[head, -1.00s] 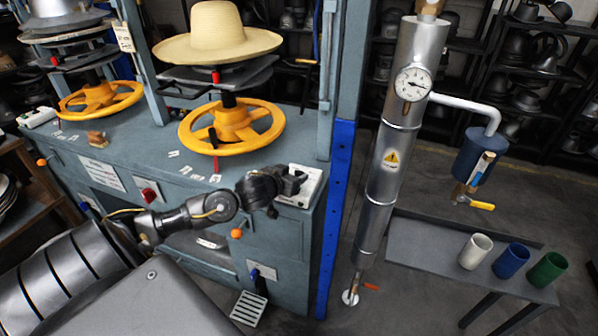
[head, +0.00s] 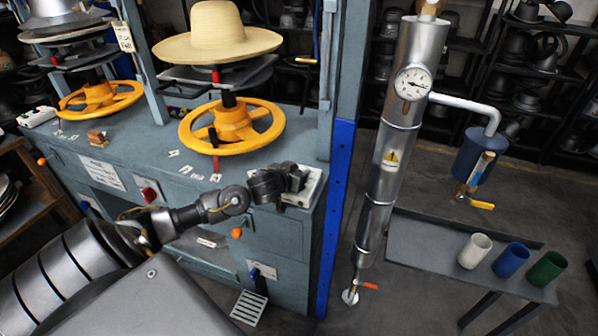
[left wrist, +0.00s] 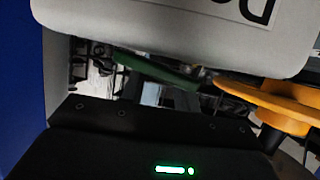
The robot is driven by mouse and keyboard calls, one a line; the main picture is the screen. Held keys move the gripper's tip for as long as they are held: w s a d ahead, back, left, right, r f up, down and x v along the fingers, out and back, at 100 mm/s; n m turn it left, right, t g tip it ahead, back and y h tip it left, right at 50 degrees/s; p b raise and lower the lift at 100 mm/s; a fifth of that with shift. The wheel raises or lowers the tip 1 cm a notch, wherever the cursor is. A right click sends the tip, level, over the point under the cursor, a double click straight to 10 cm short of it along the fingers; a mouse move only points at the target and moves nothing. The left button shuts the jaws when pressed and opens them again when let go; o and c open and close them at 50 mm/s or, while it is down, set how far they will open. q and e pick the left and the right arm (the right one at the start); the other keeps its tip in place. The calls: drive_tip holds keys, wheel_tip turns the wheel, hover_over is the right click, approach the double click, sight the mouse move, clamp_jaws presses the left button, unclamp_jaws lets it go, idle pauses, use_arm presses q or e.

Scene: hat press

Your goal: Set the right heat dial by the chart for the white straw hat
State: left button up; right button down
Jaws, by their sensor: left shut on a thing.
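The straw hat (head: 218,32), pale cream, sits on the right press above a yellow handwheel (head: 232,124). The white dial box (head: 315,186) is at the right end of the bench top; in the left wrist view it fills the top (left wrist: 150,22), with part of large dark lettering. My left gripper (head: 297,180) is at this box, shut on what seems to be its dial. The gripper hides the dial, so its setting cannot be read. A white printed sheet (head: 102,173) on the bench front may be the chart; its text is too small to read. My right gripper is not seen.
A second white box (head: 38,117) stands at the bench's left end. A blue post (head: 336,220) and silver column with gauge (head: 412,84) stand right of the dial box. White, blue and green cups (head: 547,268) stand on a grey shelf at right.

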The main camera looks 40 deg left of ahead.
use_arm(q)
drive_tip(key=shift+r+m+h+p, duration=0.2)
drive_tip(key=shift+m+h+p, duration=0.45)
drive_tip(key=shift+p, duration=0.45)
drive_tip(key=shift+a+m+h+p, duration=0.1)
drive_tip(key=shift+m+h+p, duration=0.55)
drive_tip(key=shift+h, duration=0.3)
drive_tip(key=shift+f+m+h, duration=0.1)
drive_tip(key=shift+m+h, duration=0.3)
drive_tip(key=m+h, duration=0.2)
drive_tip(key=shift+f+g+h, duration=0.15)
drive_tip(key=shift+g+h, duration=0.15)
drive_tip(key=shift+g, duration=0.1)
drive_tip(key=shift+m+g+h+b, duration=0.4)
drive_tip(key=shift+m+h+b, duration=0.2)
drive_tip(key=shift+m+h, duration=0.6)
drive_tip(key=o, duration=1)
